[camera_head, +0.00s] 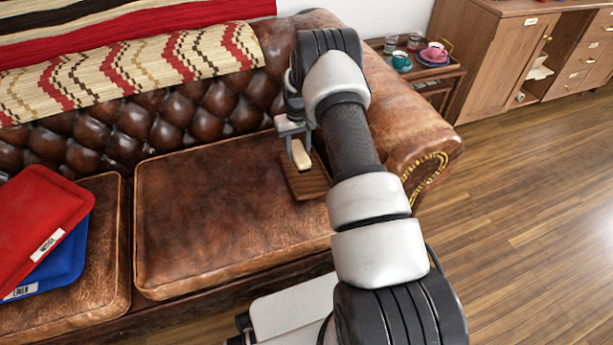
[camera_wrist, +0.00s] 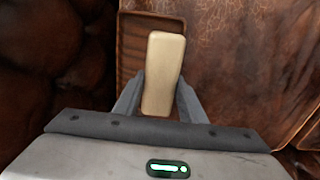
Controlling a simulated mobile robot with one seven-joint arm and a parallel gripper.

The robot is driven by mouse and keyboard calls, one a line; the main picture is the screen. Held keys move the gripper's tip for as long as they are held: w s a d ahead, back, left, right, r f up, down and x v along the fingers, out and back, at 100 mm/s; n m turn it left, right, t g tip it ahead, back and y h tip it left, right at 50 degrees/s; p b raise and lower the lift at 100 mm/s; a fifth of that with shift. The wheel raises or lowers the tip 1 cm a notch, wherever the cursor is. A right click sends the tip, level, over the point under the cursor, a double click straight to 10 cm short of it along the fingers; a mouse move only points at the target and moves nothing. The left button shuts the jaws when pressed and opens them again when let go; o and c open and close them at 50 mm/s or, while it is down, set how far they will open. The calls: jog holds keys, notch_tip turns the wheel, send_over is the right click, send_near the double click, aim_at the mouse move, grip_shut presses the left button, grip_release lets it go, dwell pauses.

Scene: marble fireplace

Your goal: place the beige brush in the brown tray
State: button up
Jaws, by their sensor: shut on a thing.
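The beige brush (camera_head: 301,154) is held in my gripper (camera_head: 297,146), seen near the sofa's right end in the head view. In the wrist view the brush (camera_wrist: 163,75) is upright in the picture between the two fingers of my gripper (camera_wrist: 160,100), which are shut on it. The brown tray (camera_head: 309,184) lies on the sofa seat under the brush, beside the right armrest. My arm hides part of the tray in the head view. I cannot tell whether the brush touches the tray.
The brown leather sofa seat (camera_head: 220,215) is clear left of the tray. A patterned cloth (camera_head: 130,75) covers the backrest. A side table with cups (camera_head: 401,62) stands behind the right armrest (camera_head: 415,125).

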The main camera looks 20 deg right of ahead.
notch_tip(320, 180, down, 10)
jog(key=shift+r+b, duration=0.15)
jog(key=shift+b, duration=1.1)
jog(key=shift+r, duration=0.1)
jog(key=o, duration=1)
jog(key=shift+o, duration=0.2)
